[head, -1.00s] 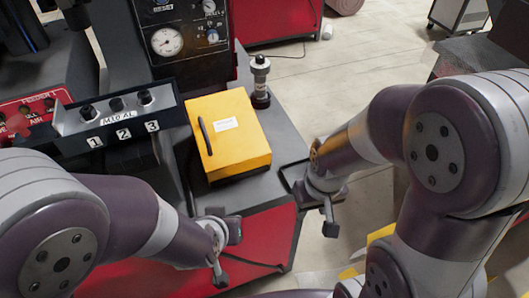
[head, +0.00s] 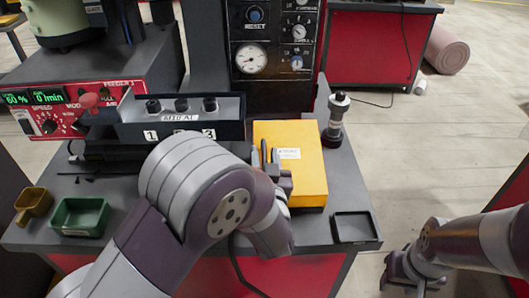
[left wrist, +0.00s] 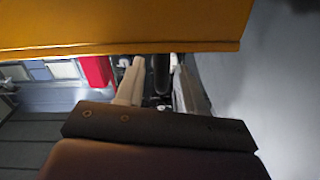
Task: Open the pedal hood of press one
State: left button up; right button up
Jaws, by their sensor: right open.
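The yellow box-shaped hood (head: 307,181) with a pale label sits closed on the grey bench top in the head view. Its dark bar handle (head: 264,150) is on the left part of its top. My left gripper (head: 266,160) is at this handle, one finger on each side. In the left wrist view the hood (left wrist: 100,25) spans the top, and the dark handle (left wrist: 161,74) stands between the two fingers, with a small gap on the left finger's side. My right gripper (head: 411,282) is low at the right, open and empty, away from the hood.
A black-and-silver cylindrical post (head: 335,119) stands just behind the hood's right side. A switch box (head: 180,120) is to the left, and a gauge panel (head: 274,40) behind. A black tray (head: 355,227) lies front right; a green bin (head: 79,217) is at the left.

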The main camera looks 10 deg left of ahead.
pick_arm(q)
jog(key=shift+x, duration=0.9)
grip_shut()
